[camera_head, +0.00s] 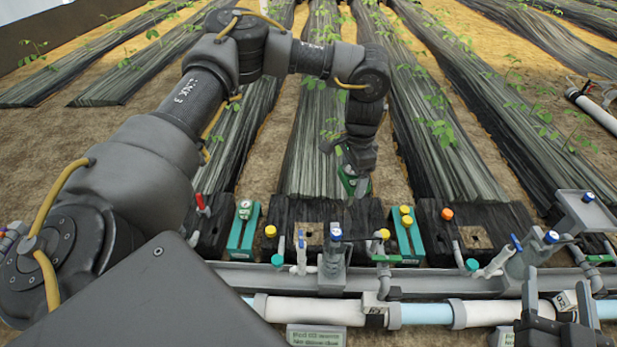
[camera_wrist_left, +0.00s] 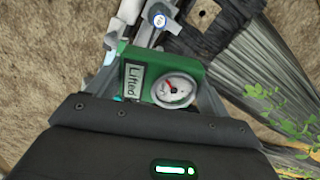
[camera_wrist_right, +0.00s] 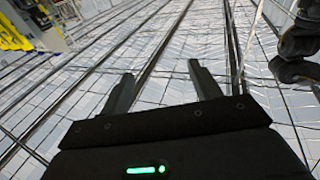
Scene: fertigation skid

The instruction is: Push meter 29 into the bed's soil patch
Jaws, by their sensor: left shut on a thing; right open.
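My left gripper (camera_head: 354,178) is shut on a green meter (camera_head: 348,184) and holds it over the rows behind the skid. In the left wrist view, the meter (camera_wrist_left: 190,65) lies between the fingers, with a round white dial, a red needle and a label reading "Lifted"; no number is legible. Brown square soil patches show in the black bed blocks, one left of centre (camera_head: 309,234) and one further right (camera_head: 473,237). The meter is apart from both. My right gripper (camera_head: 557,283) is at the lower right; its open, empty fingers (camera_wrist_right: 160,85) show in the right wrist view.
A grey rail (camera_head: 250,277) and a white and blue pipe (camera_head: 325,311) cross the front. Valves with blue handles (camera_head: 336,235) stand along it. A teal gauge unit (camera_head: 243,230) and a teal unit with yellow knobs (camera_head: 408,235) flank the middle block.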

